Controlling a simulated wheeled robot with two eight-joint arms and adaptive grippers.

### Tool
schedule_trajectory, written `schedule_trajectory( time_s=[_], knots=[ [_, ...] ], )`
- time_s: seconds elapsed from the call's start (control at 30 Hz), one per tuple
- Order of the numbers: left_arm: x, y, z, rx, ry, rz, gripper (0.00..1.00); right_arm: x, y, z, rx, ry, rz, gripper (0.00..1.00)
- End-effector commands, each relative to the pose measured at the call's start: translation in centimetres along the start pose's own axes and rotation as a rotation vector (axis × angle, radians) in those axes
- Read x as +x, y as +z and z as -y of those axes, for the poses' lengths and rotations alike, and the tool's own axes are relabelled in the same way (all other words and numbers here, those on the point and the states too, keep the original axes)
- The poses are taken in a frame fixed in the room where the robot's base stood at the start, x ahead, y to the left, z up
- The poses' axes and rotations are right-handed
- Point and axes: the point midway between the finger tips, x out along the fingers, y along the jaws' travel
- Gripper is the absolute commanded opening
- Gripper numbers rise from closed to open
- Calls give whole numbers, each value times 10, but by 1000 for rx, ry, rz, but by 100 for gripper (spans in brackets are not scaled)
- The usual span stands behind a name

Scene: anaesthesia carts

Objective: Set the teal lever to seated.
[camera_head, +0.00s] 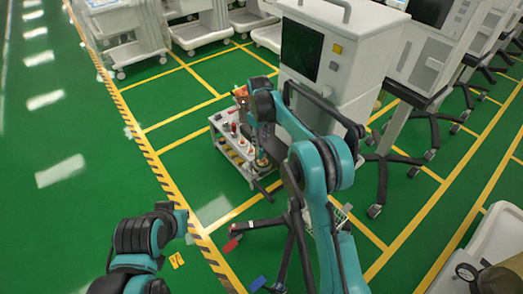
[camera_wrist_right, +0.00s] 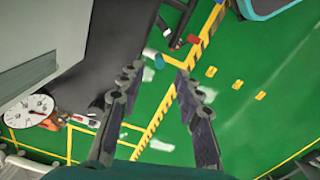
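I cannot make out the teal lever for certain in either view. My right gripper (camera_wrist_right: 159,72) is open in the right wrist view, with nothing between its two dark fingers and green floor behind them. In the head view my right arm reaches up to the tall grey machine (camera_head: 325,60), and its wrist hides part of the machine's lower front.
A small white trolley (camera_head: 218,128) with bottles stands beside the machine. A red pedal (camera_head: 232,243) and a blue pedal (camera_head: 258,283) are low near the machine's dark legs. More carts (camera_head: 125,30) stand behind. The green floor at left is clear.

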Motion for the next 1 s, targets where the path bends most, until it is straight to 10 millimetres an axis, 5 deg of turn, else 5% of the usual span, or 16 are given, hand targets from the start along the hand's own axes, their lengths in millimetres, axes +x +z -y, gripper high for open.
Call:
schedule_trajectory(
  time_s=[0.3, 0.73, 0.87, 1.0],
  knots=[
    [14, 10, 0, 0, 0, 0, 0, 53, 0, 0, 1, 0, -1, 34],
    [15, 11, 0, 0, 0, 0, 0, 64, 0, 0, 2, 1, -1, 34],
    [15, 11, 0, 0, 0, 0, 0, 64, 0, 0, 2, 1, -2, 0],
    [15, 11, 0, 0, 0, 0, 0, 64, 0, 0, 2, 1, -2, 0]
  ],
)
